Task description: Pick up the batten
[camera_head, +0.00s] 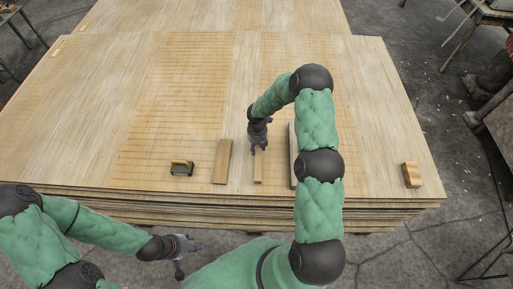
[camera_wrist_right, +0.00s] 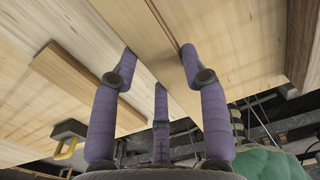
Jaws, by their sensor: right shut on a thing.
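A narrow batten (camera_head: 258,168) lies on the veneer stack near its front edge. My right gripper (camera_head: 259,149) reaches down over the batten's far end and is shut on it. In the right wrist view the batten (camera_wrist_right: 148,38) runs between the purple fingers of my right gripper (camera_wrist_right: 160,52). Whether the batten is clear of the sheet below cannot be told. My left gripper (camera_head: 190,243) hangs in front of the stack, away from the wood; its finger opening is too small to read.
A wider wood strip (camera_head: 222,162) lies left of the batten, and a black and yellow tool (camera_head: 181,168) further left. Another strip (camera_head: 292,150) is partly hidden behind my right arm. A wood block (camera_head: 411,175) lies at the right. The veneer stack (camera_head: 80,130) is clear at left.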

